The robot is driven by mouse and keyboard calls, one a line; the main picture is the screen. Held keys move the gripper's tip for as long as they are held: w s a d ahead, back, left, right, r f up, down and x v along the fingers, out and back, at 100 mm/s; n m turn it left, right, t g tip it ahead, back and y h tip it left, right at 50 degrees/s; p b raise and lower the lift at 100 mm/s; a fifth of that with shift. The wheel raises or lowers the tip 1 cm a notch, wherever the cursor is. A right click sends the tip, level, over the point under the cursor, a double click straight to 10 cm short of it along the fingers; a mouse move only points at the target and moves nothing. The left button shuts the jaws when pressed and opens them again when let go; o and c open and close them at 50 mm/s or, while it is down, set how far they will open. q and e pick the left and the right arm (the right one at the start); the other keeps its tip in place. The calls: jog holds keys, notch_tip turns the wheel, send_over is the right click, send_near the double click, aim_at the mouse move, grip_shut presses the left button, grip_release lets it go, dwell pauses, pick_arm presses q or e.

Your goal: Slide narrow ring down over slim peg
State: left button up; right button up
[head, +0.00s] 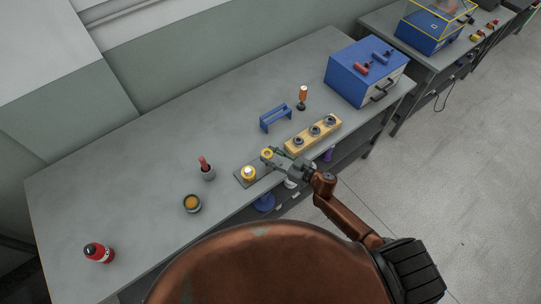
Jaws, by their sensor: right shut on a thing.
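My right gripper (273,155) reaches in from the right over the front part of the bench. It is shut on a small yellow ring (266,153), held just up and to the right of a dark base plate (262,168). On the plate stands a pale-topped peg (248,170) with yellow around its lower part; I cannot tell whether that yellow is a ring or part of the peg. The held ring is apart from this peg. No other peg on the plate can be made out; the gripper covers its right end. My left gripper is out of view.
A wooden block (302,149) with several grey round parts lies right of the gripper. Behind are a blue stand (276,118), an orange-handled tool (303,96) and a blue box (357,80).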

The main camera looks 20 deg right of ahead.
jog(key=shift+f+b, duration=1.85)
jog(key=shift+f, duration=0.85)
jog(key=o, duration=1.3)
jog(key=shift+d, duration=0.1)
jog(key=v, duration=1.2)
